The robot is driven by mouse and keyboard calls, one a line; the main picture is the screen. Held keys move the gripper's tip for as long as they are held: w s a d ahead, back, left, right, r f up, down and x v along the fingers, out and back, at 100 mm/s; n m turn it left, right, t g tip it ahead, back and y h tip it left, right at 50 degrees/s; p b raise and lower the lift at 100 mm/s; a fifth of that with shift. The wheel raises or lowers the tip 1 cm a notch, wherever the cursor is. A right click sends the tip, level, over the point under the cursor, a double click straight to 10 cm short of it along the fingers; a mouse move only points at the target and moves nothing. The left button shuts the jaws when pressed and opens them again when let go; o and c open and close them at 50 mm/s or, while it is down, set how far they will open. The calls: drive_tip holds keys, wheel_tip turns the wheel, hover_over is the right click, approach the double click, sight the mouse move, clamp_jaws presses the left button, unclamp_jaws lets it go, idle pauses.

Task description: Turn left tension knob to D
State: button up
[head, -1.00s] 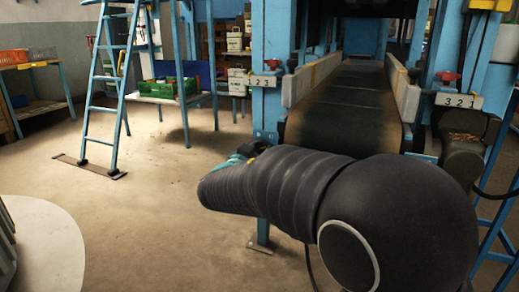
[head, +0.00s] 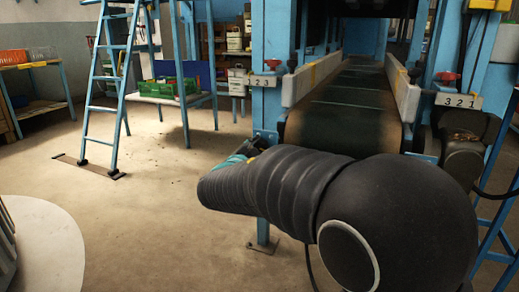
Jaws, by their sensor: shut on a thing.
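The left tension knob (head: 272,64) is a small red knob on the blue post left of the conveyor. Under it is a white plate (head: 265,80) with numerals; I see no letter D on it. A second red knob (head: 447,76) is on the right side, above a plate (head: 460,101) reading 3 2 1. My dark arm fills the lower right and reaches left. A teal band and a small dark part show past its far end, below the left plate and apart from the left knob. My gripper's fingers are hidden, and so is anything in them.
The conveyor belt (head: 345,112) runs back between pale side rails. A blue ladder (head: 108,85) and a table with a green crate (head: 172,88) stand at the left. A pale round surface (head: 45,250) is at lower left. The middle floor is clear.

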idle(0.4)
drive_tip(key=o, duration=1.1)
drive_tip(key=shift+o, duration=0.2)
drive_tip(key=shift+a, duration=0.1)
drive_tip(key=v, duration=1.2)
drive_tip(key=shift+r, duration=0.1)
